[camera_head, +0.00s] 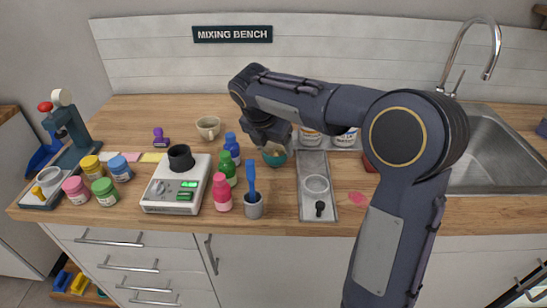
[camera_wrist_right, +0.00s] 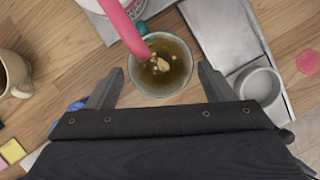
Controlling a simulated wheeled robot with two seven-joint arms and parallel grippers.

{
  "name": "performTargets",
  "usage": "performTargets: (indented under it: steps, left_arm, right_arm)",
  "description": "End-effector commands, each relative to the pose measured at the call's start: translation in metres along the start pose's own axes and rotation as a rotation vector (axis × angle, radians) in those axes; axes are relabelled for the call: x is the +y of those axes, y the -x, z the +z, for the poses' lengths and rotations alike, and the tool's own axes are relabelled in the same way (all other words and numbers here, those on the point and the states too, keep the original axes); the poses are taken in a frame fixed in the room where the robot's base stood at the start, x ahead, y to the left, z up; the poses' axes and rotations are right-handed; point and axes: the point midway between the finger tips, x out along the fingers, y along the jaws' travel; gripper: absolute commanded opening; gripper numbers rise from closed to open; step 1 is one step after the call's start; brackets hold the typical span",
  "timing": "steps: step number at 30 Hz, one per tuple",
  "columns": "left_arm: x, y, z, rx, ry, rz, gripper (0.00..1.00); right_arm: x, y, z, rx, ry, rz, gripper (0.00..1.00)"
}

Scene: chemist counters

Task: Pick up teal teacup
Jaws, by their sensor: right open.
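The teal teacup (camera_head: 274,160) stands on the wooden counter right of the green bottle, partly hidden by my right gripper in the head view. In the right wrist view I see the cup (camera_wrist_right: 187,84) from above, with yellow-brown liquid and pale bits inside. A pink stick-like thing (camera_wrist_right: 122,25) overlaps its rim; I cannot tell what it is. My right gripper (camera_wrist_right: 159,88) is open, its fingers on either side of the cup's near part, and the cup is not clamped. The gripper also shows above the cup in the head view (camera_head: 281,142). My left gripper is not in view.
A beige mug (camera_head: 208,128) stands left of the cup. Blue, green and pink bottles (camera_head: 222,193) and a blue-handled grey cup (camera_head: 254,207) stand close by. A metal tray (camera_head: 312,165) with a white cup (camera_head: 317,184) lies right. White-lidded jars stand behind.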

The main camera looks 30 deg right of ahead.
Motion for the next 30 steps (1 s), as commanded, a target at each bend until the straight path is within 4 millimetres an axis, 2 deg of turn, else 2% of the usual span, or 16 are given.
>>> performTargets:
  steps: [3, 7, 17, 26, 30]
  left_arm:
    - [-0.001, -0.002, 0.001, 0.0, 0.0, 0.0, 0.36]
    - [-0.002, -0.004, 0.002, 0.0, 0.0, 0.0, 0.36]
    - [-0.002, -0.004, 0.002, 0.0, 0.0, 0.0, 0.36]
    - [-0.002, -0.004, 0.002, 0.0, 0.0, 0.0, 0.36]
    - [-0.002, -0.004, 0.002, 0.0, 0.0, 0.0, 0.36]
  right_arm:
    - [0.0, -0.02, 0.002, 0.002, 0.0, -0.004, 0.75]
    - [-0.001, -0.038, 0.003, 0.003, 0.0, -0.003, 0.75]
    - [0.0, -0.043, 0.003, 0.002, -0.001, 0.0, 0.75]
    - [0.0, -0.043, 0.003, 0.002, -0.001, 0.001, 0.36]
    - [0.0, -0.043, 0.003, 0.001, -0.002, 0.001, 0.34]
